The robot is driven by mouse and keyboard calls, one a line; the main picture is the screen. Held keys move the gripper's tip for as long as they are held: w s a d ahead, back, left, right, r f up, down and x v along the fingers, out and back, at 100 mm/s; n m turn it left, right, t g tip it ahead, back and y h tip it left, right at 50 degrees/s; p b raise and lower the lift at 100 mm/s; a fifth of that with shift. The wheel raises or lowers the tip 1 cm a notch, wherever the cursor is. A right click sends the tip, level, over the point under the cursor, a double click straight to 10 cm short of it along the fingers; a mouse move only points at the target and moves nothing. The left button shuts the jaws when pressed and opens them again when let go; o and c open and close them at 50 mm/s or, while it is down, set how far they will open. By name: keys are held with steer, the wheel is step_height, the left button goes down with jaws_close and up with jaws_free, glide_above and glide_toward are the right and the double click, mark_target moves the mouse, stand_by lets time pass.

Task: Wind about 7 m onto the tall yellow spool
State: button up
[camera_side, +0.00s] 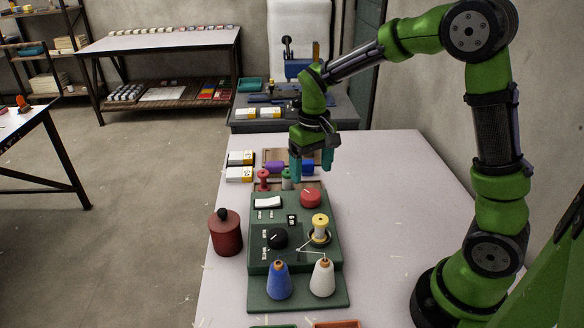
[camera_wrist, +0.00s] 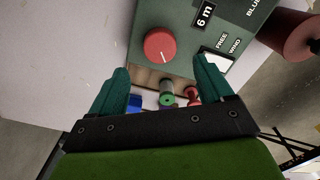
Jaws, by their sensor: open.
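The tall yellow spool (camera_side: 320,228) stands upright at the right side of the green winding machine (camera_side: 334,262); it is out of the wrist view. A blue thread cone (camera_side: 278,281) and a white thread cone (camera_side: 322,278) stand at the machine's front. The machine has a black knob (camera_side: 277,238), a red knob (camera_side: 311,197), a white switch (camera_side: 268,203) and a small display (camera_side: 292,219). In the wrist view the display (camera_wrist: 204,15) reads "6 m", above the red knob (camera_wrist: 159,46). My gripper (camera_side: 311,168) is open and empty above the machine's far end.
Red (camera_side: 263,181) and green (camera_side: 287,179) spools stand beyond the machine, with purple (camera_side: 275,167) and blue pieces behind. White boxes (camera_side: 239,174) are at left. A dark red lidded jar (camera_side: 225,233) stands left of the machine. The table's right side (camera_side: 400,190) is clear.

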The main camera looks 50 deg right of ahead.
mark_target(311, 194)
step_height(311, 194, up, 10)
stand_by(0.3)
steer(key=shift+r, duration=0.1)
stand_by(0.7)
step_height(311, 194, down, 17)
steer(key=n, duration=0.4)
steer(key=shift+s, duration=0.1)
stand_by(0.3)
